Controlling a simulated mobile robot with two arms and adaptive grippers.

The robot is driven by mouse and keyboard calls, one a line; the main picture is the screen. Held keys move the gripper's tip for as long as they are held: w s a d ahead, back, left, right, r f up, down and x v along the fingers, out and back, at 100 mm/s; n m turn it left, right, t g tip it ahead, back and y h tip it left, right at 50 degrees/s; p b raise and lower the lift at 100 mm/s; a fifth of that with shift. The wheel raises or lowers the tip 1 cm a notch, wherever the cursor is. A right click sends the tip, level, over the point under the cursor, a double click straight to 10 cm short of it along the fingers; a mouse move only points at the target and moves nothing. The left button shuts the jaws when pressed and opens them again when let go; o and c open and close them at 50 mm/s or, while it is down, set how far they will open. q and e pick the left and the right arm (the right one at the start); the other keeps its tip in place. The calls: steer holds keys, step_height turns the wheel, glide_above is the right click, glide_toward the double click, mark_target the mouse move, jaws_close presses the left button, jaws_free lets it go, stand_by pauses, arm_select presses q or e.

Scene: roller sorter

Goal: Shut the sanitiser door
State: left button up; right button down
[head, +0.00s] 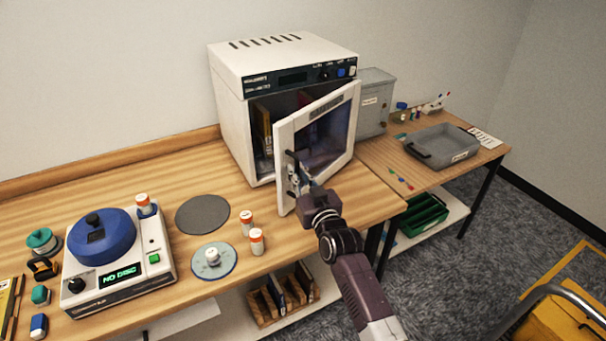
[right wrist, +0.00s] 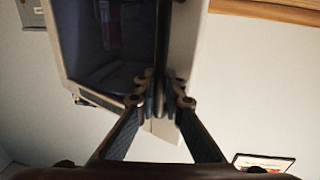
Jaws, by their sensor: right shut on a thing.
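The sanitiser (head: 229,105) is a white box with a dark control panel, standing on the wooden bench against the wall. Its door (head: 283,153) is white-framed with a dark window and stands partly open, with the interior visible behind it. My right gripper (head: 297,180) is at the door's free edge, shut on the dark upright door handle (head: 290,158). In the right wrist view, the fingers of my right gripper (right wrist: 160,92) are on either side of the handle (right wrist: 161,55), close to the door (right wrist: 187,45). My left gripper is not in view.
A blue-lidded device (head: 120,262) stands at the left of the bench (head: 150,165). Orange-capped bottles (head: 257,242) and a grey disc (head: 203,214) lie between it and the sanitiser. A grey tray (head: 445,147) sits on the right table. A yellow cart (head: 560,310) is at lower right.

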steer(key=c, duration=2.5)
jaws_free()
steer(key=shift+d, duration=0.1)
steer(key=shift+o, duration=0.9)
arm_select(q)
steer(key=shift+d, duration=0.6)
arm_select(e)
steer(key=v, duration=1.2)
steer(key=shift+c, duration=0.5)
